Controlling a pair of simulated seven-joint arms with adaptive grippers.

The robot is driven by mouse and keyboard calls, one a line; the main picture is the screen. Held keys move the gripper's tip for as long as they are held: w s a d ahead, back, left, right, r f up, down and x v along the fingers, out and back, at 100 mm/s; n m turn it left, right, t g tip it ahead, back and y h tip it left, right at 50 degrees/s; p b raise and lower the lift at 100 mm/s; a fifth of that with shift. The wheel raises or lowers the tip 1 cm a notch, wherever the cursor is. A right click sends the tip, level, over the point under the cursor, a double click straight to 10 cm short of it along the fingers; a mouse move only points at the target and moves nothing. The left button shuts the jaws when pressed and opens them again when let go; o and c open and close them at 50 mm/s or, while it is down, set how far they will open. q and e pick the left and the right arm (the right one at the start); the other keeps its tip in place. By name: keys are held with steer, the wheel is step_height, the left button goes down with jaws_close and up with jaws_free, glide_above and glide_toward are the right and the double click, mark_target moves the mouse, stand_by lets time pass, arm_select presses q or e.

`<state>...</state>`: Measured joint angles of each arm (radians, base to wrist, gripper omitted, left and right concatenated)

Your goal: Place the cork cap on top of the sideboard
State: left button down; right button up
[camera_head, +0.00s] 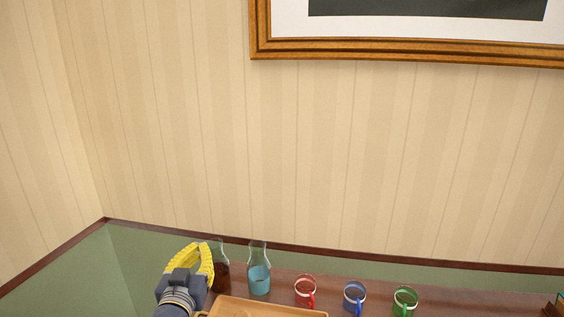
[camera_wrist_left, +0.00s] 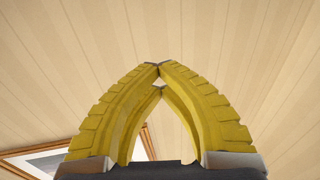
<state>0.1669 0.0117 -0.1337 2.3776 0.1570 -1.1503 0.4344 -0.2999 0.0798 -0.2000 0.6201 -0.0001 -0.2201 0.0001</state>
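The brown sideboard top (camera_head: 430,297) runs along the bottom of the head view. I cannot make out a cork cap in either view. My left gripper (camera_head: 198,248) has yellow fingers and is raised at the left end of the sideboard, in front of a glass flask with dark liquid (camera_head: 222,277) and partly covering it. My right gripper is not in view.
A flask with blue liquid (camera_head: 259,279) stands right of the dark one. A red mug (camera_head: 305,291), a blue mug (camera_head: 354,297) and a green mug (camera_head: 405,300) stand in a row. A light wooden tray (camera_head: 290,309) is in front, cut off below. A framed picture (camera_head: 400,50) hangs above.

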arm_select(q)
steer(key=s+f, duration=0.4)
steer(key=f, duration=0.4)
steer(key=shift+s+f, duration=0.15)
steer(key=shift+f, duration=0.05)
